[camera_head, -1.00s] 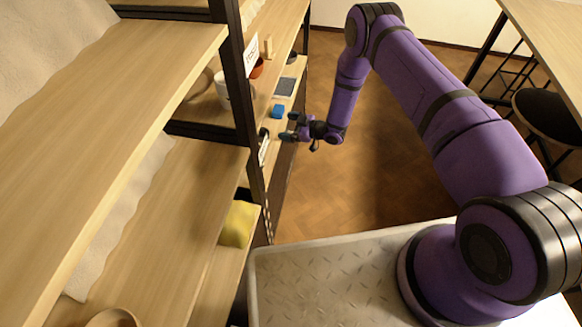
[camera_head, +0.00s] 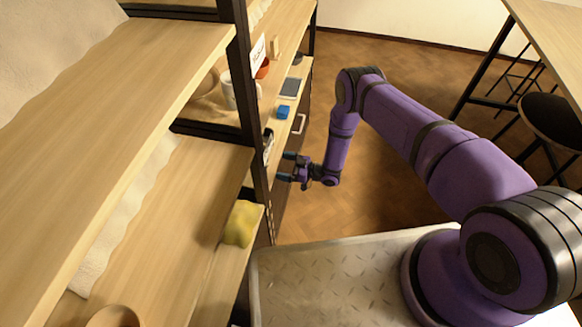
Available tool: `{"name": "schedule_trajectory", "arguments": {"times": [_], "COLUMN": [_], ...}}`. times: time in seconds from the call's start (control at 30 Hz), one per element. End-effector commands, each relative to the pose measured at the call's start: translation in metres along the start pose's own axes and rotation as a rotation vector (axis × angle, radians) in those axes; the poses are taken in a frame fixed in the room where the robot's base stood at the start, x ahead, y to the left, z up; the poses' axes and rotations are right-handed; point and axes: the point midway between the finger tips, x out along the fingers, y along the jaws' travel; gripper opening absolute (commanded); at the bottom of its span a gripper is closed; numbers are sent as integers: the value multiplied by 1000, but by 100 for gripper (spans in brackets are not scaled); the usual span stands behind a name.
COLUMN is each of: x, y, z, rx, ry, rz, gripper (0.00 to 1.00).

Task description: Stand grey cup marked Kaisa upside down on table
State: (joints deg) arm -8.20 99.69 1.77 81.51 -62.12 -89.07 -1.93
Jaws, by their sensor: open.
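A pale grey-white cup (camera_head: 229,94) stands on the shelf, partly hidden by the dark rack post. No name can be read on it, so I cannot tell whether it is the one marked Kaisa. My gripper (camera_head: 285,167) is open and empty. It hangs in front of the shelving, to the right of the post, and appears lower than the shelf with the cup. A wooden table (camera_head: 562,30) stands at the top right, its visible top bare.
The shelf also holds an orange-red cup (camera_head: 263,70), a blue block (camera_head: 283,112), a dark grey flat item (camera_head: 291,87) and a sign (camera_head: 258,52). A yellow sponge-like block (camera_head: 240,223) lies nearer. Black stools (camera_head: 548,118) stand by the table. The wooden floor (camera_head: 385,200) between is clear.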

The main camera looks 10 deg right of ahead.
Motion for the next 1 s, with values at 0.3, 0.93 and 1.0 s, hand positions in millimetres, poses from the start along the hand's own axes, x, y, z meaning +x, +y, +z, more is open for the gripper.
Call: {"name": "schedule_trajectory", "arguments": {"times": [0.3, 0.93, 1.0], "x": [33, 86, 88], "y": [0, 0, 0], "z": [0, 0, 0], "rx": [-1, 0, 1], "ry": [0, -1, -1], "rz": [-1, 0, 0], "gripper": [94, 94, 94]}}
